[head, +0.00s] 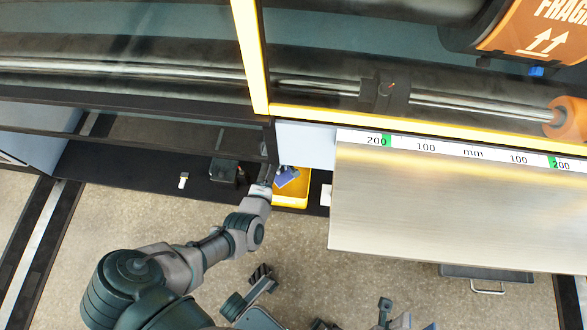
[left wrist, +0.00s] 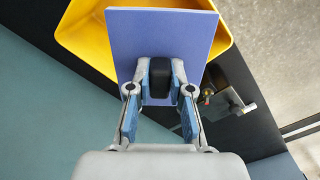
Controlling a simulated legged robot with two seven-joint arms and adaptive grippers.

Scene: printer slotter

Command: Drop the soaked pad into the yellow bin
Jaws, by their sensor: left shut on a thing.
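The pad (head: 287,178) is a blue-violet square plate. In the left wrist view the pad (left wrist: 163,38) has a black block-shaped grip (left wrist: 160,82) on its near face. My left gripper (left wrist: 160,92) is shut on this grip, one finger on each side. The yellow bin (head: 292,201) stands below the machine's edge. In the head view my left gripper (head: 275,180) holds the pad over the bin's upper left part. In the left wrist view the pad hides much of the bin (left wrist: 85,30). I cannot tell the gap between them. My right gripper is not recognisable.
The machine's yellow-edged frame (head: 250,55) rises behind the bin. A metal table (head: 440,210) with a millimetre scale lies to the right. A small dark device (head: 224,170) and a white item (head: 183,180) sit on the dark shelf (head: 120,175) to the left.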

